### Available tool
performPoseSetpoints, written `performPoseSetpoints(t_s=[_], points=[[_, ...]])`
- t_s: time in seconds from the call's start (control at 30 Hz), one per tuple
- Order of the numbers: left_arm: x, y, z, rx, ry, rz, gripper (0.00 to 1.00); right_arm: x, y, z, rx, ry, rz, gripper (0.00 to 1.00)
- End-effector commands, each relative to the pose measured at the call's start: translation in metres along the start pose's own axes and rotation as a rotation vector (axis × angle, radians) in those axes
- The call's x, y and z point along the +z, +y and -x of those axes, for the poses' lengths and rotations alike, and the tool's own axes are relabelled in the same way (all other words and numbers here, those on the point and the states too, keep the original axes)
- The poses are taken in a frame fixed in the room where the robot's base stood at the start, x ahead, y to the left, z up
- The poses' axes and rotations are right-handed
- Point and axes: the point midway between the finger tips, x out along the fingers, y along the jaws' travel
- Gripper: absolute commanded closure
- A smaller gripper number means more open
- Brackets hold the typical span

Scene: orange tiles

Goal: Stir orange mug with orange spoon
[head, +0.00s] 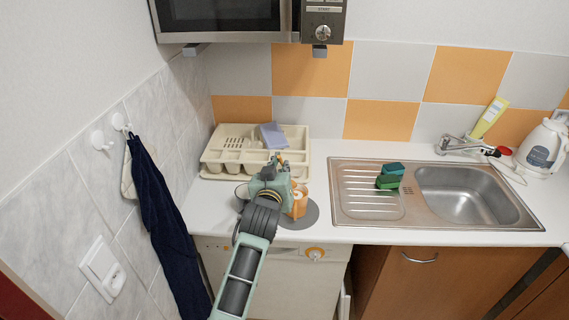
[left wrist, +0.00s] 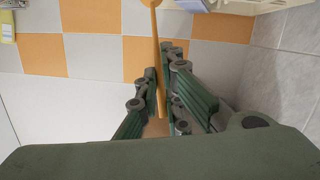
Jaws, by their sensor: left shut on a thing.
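My left gripper (head: 272,172) is over the counter's front left, in front of the dish rack. In the left wrist view my left gripper (left wrist: 165,95) is shut on the orange spoon (left wrist: 155,42), whose long thin handle runs between the fingers. The spoon's wider end is at the top edge of that view, partly cut off. The orange mug (head: 299,203) stands just right of the gripper in the head view, partly hidden by it. I cannot tell whether the spoon is inside the mug. My right gripper is not in view.
A grey round mat (head: 309,216) lies beneath the mug. The cream dish rack (head: 212,157) holds a purple-blue item (head: 272,136). A steel sink (head: 405,213) with green and teal sponges (head: 389,178) is to the right. A microwave (head: 240,20) hangs above.

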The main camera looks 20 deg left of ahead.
Motion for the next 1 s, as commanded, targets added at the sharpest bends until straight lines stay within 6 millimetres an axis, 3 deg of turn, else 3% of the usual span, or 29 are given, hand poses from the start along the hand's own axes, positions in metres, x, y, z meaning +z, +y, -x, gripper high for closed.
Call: performPoseSetpoints(t_s=[0.13, 1.0], points=[[0.012, -0.006, 0.005, 0.0, 0.0, -0.001, 1.0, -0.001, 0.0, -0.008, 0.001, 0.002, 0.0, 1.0], [0.073, -0.005, -0.032, 0.001, 0.0, 0.001, 1.0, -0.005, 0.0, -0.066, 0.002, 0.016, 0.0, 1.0]])
